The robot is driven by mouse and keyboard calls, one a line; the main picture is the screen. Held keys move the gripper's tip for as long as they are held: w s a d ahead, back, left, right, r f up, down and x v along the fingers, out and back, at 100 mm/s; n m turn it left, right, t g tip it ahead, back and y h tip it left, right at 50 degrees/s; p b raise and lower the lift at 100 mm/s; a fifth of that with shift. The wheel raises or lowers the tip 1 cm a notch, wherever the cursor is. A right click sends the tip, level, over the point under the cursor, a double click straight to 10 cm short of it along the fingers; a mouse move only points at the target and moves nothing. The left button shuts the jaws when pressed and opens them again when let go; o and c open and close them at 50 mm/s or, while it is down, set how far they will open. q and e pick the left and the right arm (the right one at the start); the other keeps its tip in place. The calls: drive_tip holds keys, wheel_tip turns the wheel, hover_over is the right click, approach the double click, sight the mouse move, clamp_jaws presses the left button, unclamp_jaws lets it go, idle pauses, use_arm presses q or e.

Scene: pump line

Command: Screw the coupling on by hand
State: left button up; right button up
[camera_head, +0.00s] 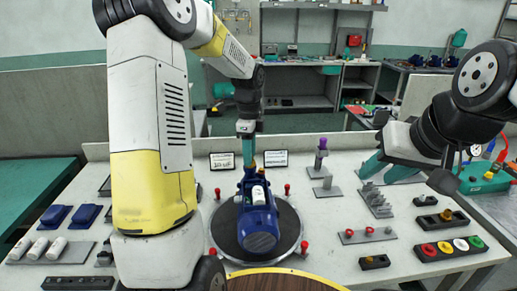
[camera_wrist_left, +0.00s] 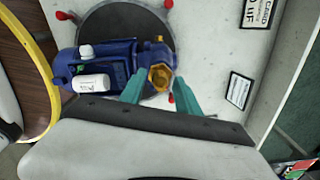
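A blue pump (camera_head: 257,205) lies on a dark round turntable (camera_head: 288,232). At its far end is a brass hex coupling (camera_wrist_left: 160,76); whether it is a separate part or seated cannot be told. My left gripper (camera_head: 247,145) points down at this end from above. In the left wrist view its two teal fingers (camera_wrist_left: 158,88) stand apart on either side of the brass coupling. Whether they touch it is unclear. My right gripper (camera_head: 386,168) is over the bench at the right, its teal fingers seemingly apart, with nothing seen between them.
Red knobs (camera_head: 287,188) ring the turntable. Small grey stands (camera_head: 326,187), a stepped block (camera_head: 375,200) and a button panel (camera_head: 449,248) are at the right. Blue parts (camera_head: 88,214) and white cylinders (camera_head: 39,248) sit at the left. Two signs (camera_head: 275,159) stand behind the pump.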

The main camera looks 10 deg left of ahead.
use_arm(q)
drive_tip(key=n, duration=0.3)
drive_tip(key=shift+n, duration=0.3)
drive_tip(key=shift+n, duration=1.6)
drive_tip(key=n, duration=0.3)
drive_tip(key=shift+n, duration=0.3)
